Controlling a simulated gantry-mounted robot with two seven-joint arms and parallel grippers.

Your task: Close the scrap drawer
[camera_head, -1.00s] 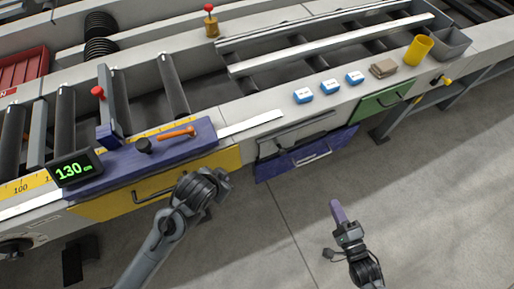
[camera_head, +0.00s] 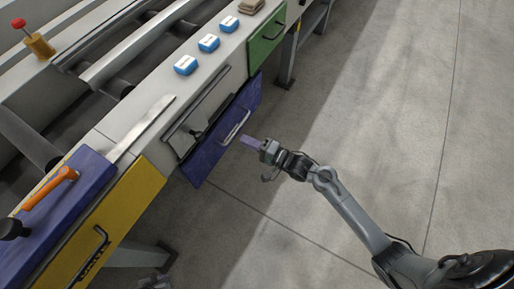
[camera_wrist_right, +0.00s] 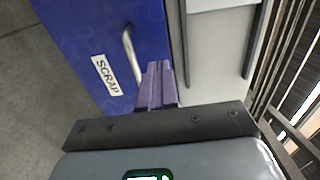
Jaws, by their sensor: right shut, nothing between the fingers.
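The scrap drawer (camera_head: 218,146) has a blue front with a silver bar handle (camera_head: 237,127). It stands pulled out from the bench, with a gap and part of its inside showing behind the front. In the right wrist view its front (camera_wrist_right: 75,35) bears a "SCRAP" label (camera_wrist_right: 107,75), beside the handle (camera_wrist_right: 131,55). My right gripper (camera_head: 247,141) is shut and empty, its purple fingers (camera_wrist_right: 158,82) close to the front beside the handle. I cannot tell whether they touch it. My left gripper is not visible.
A yellow drawer (camera_head: 105,225) lies to the left and a green drawer (camera_head: 266,40) to the right, both under the bench edge. Several blue boxes (camera_head: 208,43) sit on the bench top. A bench leg (camera_head: 287,66) stands at the right. The floor in front is clear.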

